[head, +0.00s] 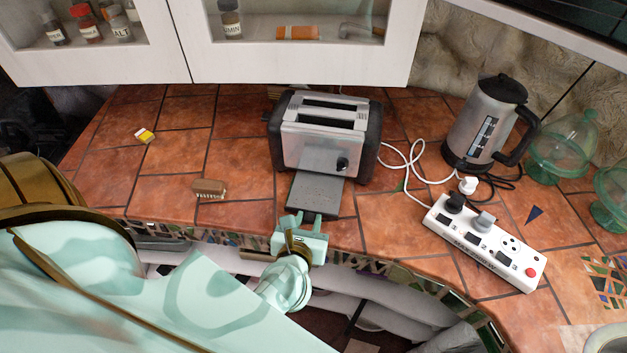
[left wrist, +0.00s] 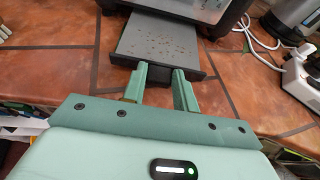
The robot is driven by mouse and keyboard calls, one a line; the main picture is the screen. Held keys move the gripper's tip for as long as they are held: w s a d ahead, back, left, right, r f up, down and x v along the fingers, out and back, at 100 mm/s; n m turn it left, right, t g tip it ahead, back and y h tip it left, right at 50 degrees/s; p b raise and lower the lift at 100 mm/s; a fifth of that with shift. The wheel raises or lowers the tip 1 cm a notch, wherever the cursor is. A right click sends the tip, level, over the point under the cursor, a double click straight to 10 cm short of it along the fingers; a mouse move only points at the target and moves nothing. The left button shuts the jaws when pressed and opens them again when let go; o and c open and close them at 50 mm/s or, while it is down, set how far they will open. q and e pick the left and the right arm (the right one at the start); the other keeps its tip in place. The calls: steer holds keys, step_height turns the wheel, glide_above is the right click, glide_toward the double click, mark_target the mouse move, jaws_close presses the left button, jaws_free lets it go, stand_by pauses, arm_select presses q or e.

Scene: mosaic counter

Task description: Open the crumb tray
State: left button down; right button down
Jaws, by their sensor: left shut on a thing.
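The silver and black toaster (head: 324,140) stands on the tiled counter in the head view. Its grey crumb tray (head: 317,193) sticks out from the base toward me. In the left wrist view the crumb tray (left wrist: 157,49) is pulled out, with brown crumbs on its flat top. My left gripper (head: 303,219) is at the tray's front edge and shut on it. In the left wrist view the fingers of my left gripper (left wrist: 158,78) meet the tray's dark front lip; the exact grip is partly hidden. My right gripper is not in view.
A white power strip (head: 485,243) and a kettle (head: 487,122) stand to the right, with white cables near the toaster. The counter's mosaic front edge runs below the gripper.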

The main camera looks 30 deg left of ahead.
arm_select(q)
steer(key=shift+s+d, duration=0.2)
steer(key=shift+s, duration=0.3)
steer(key=shift+s+d, duration=0.2)
steer(key=shift+s, duration=0.25)
steer(key=c, duration=1.1)
jaws_free()
steer(key=v, duration=1.2)
steer(key=shift+w, duration=0.15)
